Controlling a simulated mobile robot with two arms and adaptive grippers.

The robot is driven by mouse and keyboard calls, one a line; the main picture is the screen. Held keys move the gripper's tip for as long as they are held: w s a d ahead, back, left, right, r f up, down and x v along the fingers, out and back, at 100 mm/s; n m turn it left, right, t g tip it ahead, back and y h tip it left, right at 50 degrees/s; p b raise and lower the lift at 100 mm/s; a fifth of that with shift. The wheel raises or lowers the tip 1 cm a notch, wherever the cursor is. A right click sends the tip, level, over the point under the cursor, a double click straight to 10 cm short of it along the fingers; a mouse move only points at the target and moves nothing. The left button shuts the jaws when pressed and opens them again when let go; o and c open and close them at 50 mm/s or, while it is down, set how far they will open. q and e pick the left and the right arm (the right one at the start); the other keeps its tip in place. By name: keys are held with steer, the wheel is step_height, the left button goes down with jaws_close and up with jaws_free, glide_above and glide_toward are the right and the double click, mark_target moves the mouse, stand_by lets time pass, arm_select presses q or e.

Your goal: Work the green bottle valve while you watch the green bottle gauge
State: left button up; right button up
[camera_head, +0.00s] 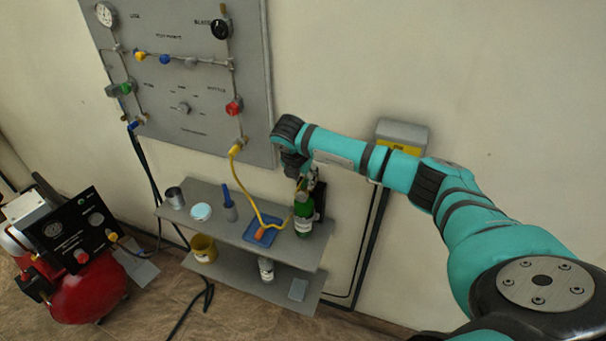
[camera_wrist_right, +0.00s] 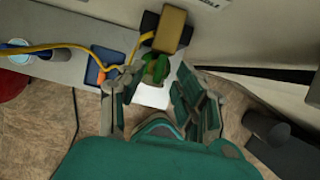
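The green bottle (camera_head: 303,222) stands upright on the right end of the upper grey shelf, with a white label on its side. My right gripper (camera_head: 306,181) is over the bottle's top and hides its valve in the head view. In the right wrist view my right gripper (camera_wrist_right: 156,78) has its fingers spread, with a green part (camera_wrist_right: 155,68) between and beyond them. I cannot tell whether the fingers touch it. A white gauge (camera_head: 105,14) and a black gauge (camera_head: 220,29) sit on the wall panel. Their readings are too small to read. My left gripper is not in view.
A yellow hose (camera_head: 244,187) runs from the panel (camera_head: 195,90) down beside the bottle. A blue tray (camera_head: 261,234) with an orange item lies left of the bottle. A gold-coloured block (camera_wrist_right: 171,29) shows beyond the fingers. A red compressor (camera_head: 88,290) stands on the floor.

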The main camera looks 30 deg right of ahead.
steer(key=shift+x, duration=0.85)
steer(key=shift+c, duration=0.4)
jaws_close()
steer(key=n+b, duration=0.1)
steer(key=b, duration=0.1)
steer(key=n+t+b, duration=0.1)
steer(key=shift+s+d+f+n+y+b, duration=0.1)
steer(key=shift+f+n+y+b, duration=0.1)
steer(key=shift+n+y+b, duration=0.2)
steer(key=shift+r+n+t+y+b, duration=0.15)
steer(key=shift+n+y+b, duration=0.1)
steer(key=shift+n+b, duration=0.65)
steer(key=shift+r+n+t+y+b, duration=0.15)
steer(key=shift+n+y+b, duration=0.1)
steer(key=shift+n+b, duration=0.6)
